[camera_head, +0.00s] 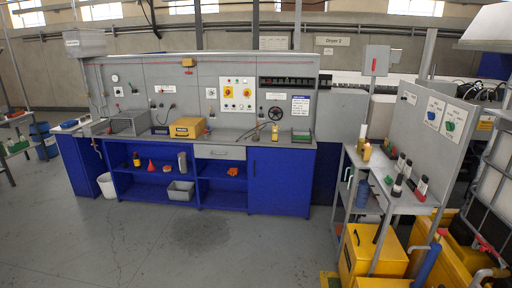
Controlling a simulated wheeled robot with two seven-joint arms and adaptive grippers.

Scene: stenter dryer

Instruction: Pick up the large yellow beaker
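A small yellow upright container (367,151) stands on the grey table at the right, near its back left corner; it may be a beaker. Another small yellow upright item (275,133) stands on the blue workbench, right of its middle. Both are far off and small, so I cannot tell which is the large yellow beaker. Neither of my grippers shows in the head view.
The blue workbench (280,180) runs along the back wall. A yellow case (187,128) sits on it. The grey side table (405,204) has several bottles and a panel behind. Yellow bins (358,252) stand below it. The floor (200,245) in front is clear.

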